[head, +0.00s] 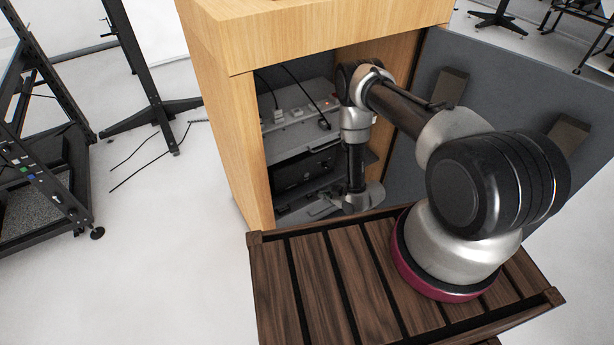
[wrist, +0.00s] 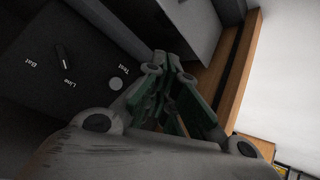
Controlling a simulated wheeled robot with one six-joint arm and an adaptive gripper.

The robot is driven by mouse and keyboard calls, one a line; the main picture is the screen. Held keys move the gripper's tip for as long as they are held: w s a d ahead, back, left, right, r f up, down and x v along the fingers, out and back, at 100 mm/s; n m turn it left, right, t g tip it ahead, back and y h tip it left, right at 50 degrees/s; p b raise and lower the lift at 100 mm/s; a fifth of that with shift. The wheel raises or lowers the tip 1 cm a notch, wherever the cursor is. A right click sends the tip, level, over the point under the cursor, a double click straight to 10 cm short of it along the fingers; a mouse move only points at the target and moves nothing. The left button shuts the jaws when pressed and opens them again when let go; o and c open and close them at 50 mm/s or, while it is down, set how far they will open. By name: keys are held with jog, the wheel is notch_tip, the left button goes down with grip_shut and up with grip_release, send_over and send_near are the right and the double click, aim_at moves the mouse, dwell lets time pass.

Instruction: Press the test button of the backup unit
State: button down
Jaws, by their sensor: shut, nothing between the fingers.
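The wrist view shows a dark panel (wrist: 75,60) of the unit with the labels "Bat", "Line" and "Test". A small round light grey button (wrist: 116,84) sits beside the word "Test". A black switch (wrist: 60,53) sits between "Bat" and "Line". My gripper (wrist: 168,85) is shut and empty, just right of the button in that view. I cannot tell its distance from the panel. In the head view my gripper (head: 325,206) is low inside the cabinet, partly hidden, and the button does not show.
The wooden cabinet (head: 238,140) is open at the front, its grey door (head: 505,80) swung right. Its upper shelf holds a grey unit (head: 300,132) with plugs and cables. A black device (head: 304,168) sits below. Cabinet walls and shelves closely surround my arm.

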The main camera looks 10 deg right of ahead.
jog(key=shift+w, duration=0.1)
jog(key=w+a, duration=0.2)
jog(key=w, duration=0.6)
jog(key=shift+w+a, duration=0.15)
jog(key=shift+a, duration=0.2)
dwell(1.3)
jog(key=shift+w+a, duration=0.15)
jog(key=shift+w, duration=0.25)
jog(key=shift+w+a, duration=0.1)
jog(key=shift+w, duration=0.3)
dwell(0.7)
jog(key=shift+s, duration=0.15)
jog(key=shift+s+d, duration=0.25)
jog(key=shift+s, duration=0.4)
jog(key=shift+s+d, duration=0.25)
jog(key=shift+s, duration=0.55)
jog(key=shift+s+d, duration=0.25)
jog(key=shift+s, duration=0.55)
jog(key=shift+s+d, duration=0.25)
jog(key=shift+s, duration=0.55)
